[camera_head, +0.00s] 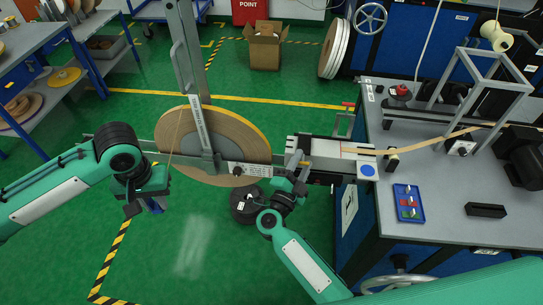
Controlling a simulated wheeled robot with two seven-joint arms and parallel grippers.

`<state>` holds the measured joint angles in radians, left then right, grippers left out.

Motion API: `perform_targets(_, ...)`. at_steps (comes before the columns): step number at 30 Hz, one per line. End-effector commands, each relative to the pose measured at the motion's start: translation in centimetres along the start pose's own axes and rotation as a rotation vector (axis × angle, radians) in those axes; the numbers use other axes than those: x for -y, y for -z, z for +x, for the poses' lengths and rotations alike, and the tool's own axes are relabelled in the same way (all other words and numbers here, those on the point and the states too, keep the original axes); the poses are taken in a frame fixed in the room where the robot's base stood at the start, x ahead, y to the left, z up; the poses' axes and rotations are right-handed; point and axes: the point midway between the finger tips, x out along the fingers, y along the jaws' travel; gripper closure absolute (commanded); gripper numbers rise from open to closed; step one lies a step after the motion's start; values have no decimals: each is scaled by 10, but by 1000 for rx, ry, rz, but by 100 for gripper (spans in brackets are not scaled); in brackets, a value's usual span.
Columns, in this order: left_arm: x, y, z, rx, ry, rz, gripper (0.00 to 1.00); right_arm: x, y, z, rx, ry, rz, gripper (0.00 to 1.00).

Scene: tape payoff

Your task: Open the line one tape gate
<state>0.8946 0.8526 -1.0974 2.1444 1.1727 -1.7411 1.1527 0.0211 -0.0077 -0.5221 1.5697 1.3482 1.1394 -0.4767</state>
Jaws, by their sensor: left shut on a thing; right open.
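A large tan tape reel (235,145) stands upright on a grey payoff frame. A tall grey arm (184,50) with a labelled strip rises in front of it. To the right, a grey block with a white plate and blue dot (367,170) sits at the bench edge, and tan tape (432,143) runs from it over the bench. I cannot tell which part is the line one gate. My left gripper (148,204), left of the reel, is shut on a small dark blue thing, mostly hidden. My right gripper (298,183) is open beside the block's left end, its fingertips partly hidden.
The grey bench (440,240) at right carries a blue tray (408,203) with small coloured items, a black block (485,210) and a metal frame. A black disc (245,205) is on the floor below the reel. A cardboard box (265,46) stands behind.

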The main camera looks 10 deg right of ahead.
Motion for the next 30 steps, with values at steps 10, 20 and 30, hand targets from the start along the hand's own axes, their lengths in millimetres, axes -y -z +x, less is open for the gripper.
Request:
perform_targets(10, 0, 0, -2, 0, 0, 0, 99, 0, 0, 9, 0, 0, 1, 59)
perform_targets(20, 0, 0, -2, 0, 0, 0, 99, 0, 0, 9, 0, 0, 0, 100)
perform_targets(30, 0, 0, -16, 0, 0, 0, 99, 1, 8, 15, 11, -14, -10, 100)
